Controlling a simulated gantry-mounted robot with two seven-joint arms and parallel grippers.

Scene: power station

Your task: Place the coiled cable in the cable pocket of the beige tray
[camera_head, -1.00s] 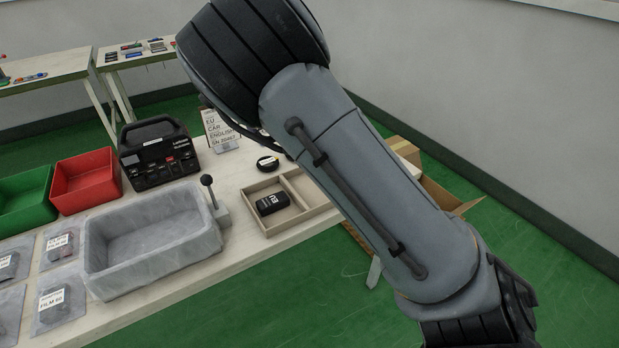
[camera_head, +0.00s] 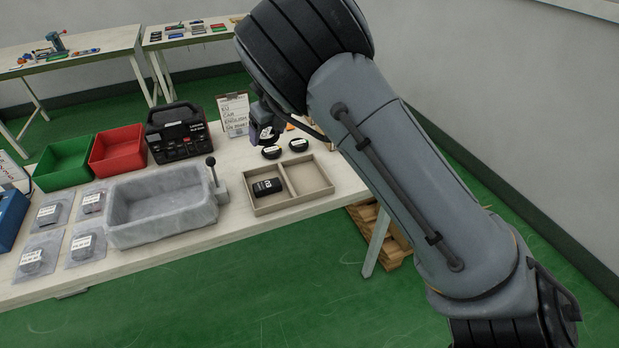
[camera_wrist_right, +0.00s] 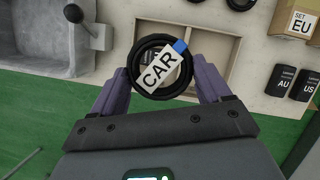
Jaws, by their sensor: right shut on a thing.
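The coiled cable (camera_wrist_right: 140,78) is a black ring with a white CAR label and a blue tab. My right gripper (camera_wrist_right: 165,88) is shut on it, with a purple finger on each side. The beige tray (camera_head: 309,177) is an open box with a divider. A black labelled item (camera_head: 267,187) lies in its left compartment, and the right compartment looks empty. My left gripper is not in view.
Two black discs (camera_head: 298,145) lie behind the tray. A grey stone basin (camera_head: 160,232) and a lever (camera_head: 213,176) stand left of it.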

